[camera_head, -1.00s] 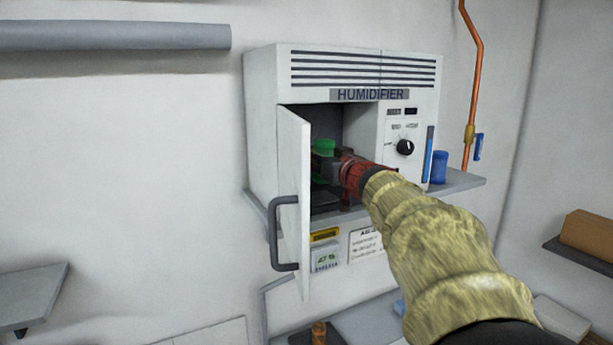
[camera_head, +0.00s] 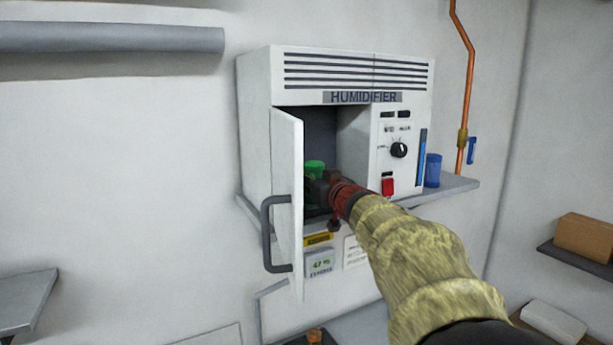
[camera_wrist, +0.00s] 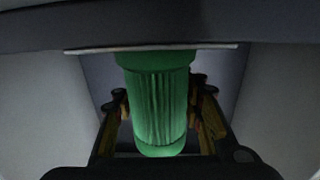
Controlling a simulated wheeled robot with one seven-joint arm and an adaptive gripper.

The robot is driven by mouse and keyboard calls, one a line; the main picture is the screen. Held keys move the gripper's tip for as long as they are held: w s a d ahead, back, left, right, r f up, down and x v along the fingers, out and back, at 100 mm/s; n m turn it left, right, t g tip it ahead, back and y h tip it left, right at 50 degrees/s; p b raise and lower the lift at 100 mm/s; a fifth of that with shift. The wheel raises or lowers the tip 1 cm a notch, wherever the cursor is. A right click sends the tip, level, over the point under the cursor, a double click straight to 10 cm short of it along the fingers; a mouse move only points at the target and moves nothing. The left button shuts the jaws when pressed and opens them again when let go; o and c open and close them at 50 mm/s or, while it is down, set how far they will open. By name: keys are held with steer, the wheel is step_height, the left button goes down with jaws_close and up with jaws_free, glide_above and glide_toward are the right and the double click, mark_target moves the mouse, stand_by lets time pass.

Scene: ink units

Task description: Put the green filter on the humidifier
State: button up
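The humidifier (camera_head: 255,130) is a white wall unit with its left door (camera_head: 287,190) swung open. The green filter (camera_head: 315,167) is inside the open compartment, with its top showing above my gripper (camera_head: 318,188). My gripper reaches in through the opening. In the wrist view the ribbed green filter (camera_wrist: 155,105) stands between my two fingers (camera_wrist: 160,115), which lie close along its sides. It moves along with my gripper. The exact finger contact is dark and hard to see, and the seat under the filter is hidden.
The door's grey handle (camera_head: 268,235) juts out left of my arm. A control panel with a black knob (camera_head: 398,150) and a red switch (camera_head: 388,187) is to the right. A blue cylinder (camera_head: 433,170) stands on the shelf (camera_head: 455,186) beside a copper pipe (camera_head: 468,90).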

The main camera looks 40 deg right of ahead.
steer(key=o, duration=0.5)
steer(key=shift+o, duration=0.2)
steer(key=shift+s+r, duration=0.1)
steer(key=shift+r, duration=0.1)
steer(key=v, duration=1.2)
